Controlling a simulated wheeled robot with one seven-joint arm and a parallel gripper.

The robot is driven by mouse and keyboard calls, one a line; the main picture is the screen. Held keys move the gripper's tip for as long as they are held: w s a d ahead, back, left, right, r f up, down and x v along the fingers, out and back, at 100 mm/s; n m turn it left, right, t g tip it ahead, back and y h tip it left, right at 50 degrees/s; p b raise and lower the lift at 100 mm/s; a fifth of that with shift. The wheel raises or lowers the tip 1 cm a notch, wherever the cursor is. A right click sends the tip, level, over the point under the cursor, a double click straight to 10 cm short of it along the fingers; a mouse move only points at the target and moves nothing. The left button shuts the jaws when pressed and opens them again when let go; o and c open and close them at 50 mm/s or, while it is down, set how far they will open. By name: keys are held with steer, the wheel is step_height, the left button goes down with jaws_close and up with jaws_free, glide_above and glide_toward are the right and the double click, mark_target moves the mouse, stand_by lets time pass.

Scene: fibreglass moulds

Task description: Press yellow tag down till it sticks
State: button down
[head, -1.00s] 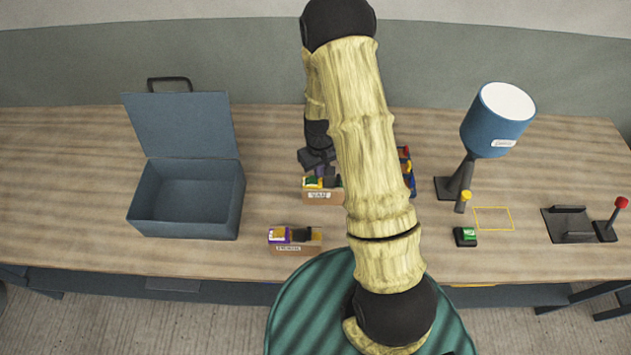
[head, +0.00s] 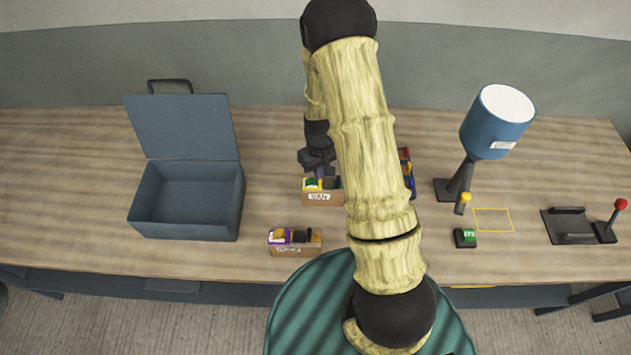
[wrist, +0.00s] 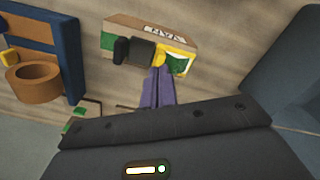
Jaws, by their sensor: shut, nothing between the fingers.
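A small cardboard box (head: 321,197) with a printed label stands on the bench, left of my arm. It also shows in the wrist view (wrist: 125,26). A yellow tag-like piece (wrist: 188,55) with a green middle sits at one end of the box. My gripper (wrist: 159,66) is shut and empty, its purple fingers pointing at the box. The fingertips are at a yellow patch beside the green piece; whether they touch it I cannot tell. In the head view my gripper (head: 320,172) is just behind the box, partly beside my arm.
An open blue case (head: 185,225) stands at the left. A second cardboard box (head: 296,249) is nearer the front edge. A blue rack (wrist: 70,50) with a brown roll (wrist: 38,80) is beside the labelled box. A blue lamp (head: 494,130) stands at the right.

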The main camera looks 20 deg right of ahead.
steer(key=shift+r+p, duration=1.9)
steer(key=shift+r, duration=1.15)
steer(key=s+a+r+m+t+b, duration=0.2)
steer(key=s+r+b, duration=0.6)
steer(key=s+r, duration=0.3)
steer(key=s, duration=0.3)
steer(key=shift+r+t, duration=0.15)
steer(key=shift+t, duration=0.15)
steer(key=shift+w+a, duration=0.1)
